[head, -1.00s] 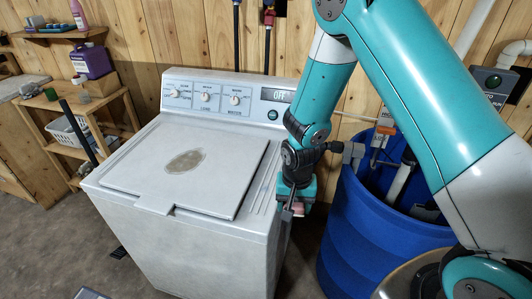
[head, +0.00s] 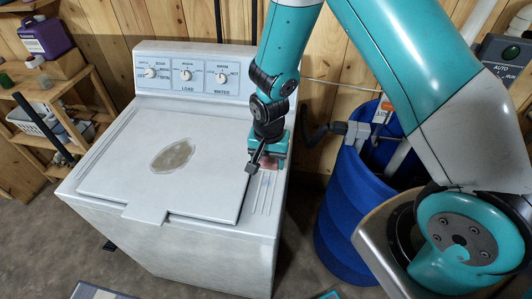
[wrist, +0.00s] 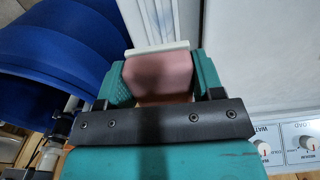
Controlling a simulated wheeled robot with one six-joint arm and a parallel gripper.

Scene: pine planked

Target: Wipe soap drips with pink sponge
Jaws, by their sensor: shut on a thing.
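The pink sponge (wrist: 160,75) has a white strip along its far edge in the wrist view. My gripper (wrist: 162,80) is shut on it, with a teal finger on each side. In the head view my gripper (head: 268,158) is over the right side of the white washer's top (head: 120,205), and a little pink of the sponge shows there. Pale narrow streaks (head: 263,195) run along the top just below the gripper; they may be the soap drips. They also show in the wrist view (wrist: 157,16). I cannot tell whether the sponge touches the washer.
The closed lid (head: 130,185) carries an oval tan patch (head: 172,156). The washer's control panel (head: 190,76) stands up at the back. A blue barrel (head: 350,215) is to the right. A wooden shelf (head: 70,105) with bottles is on the left.

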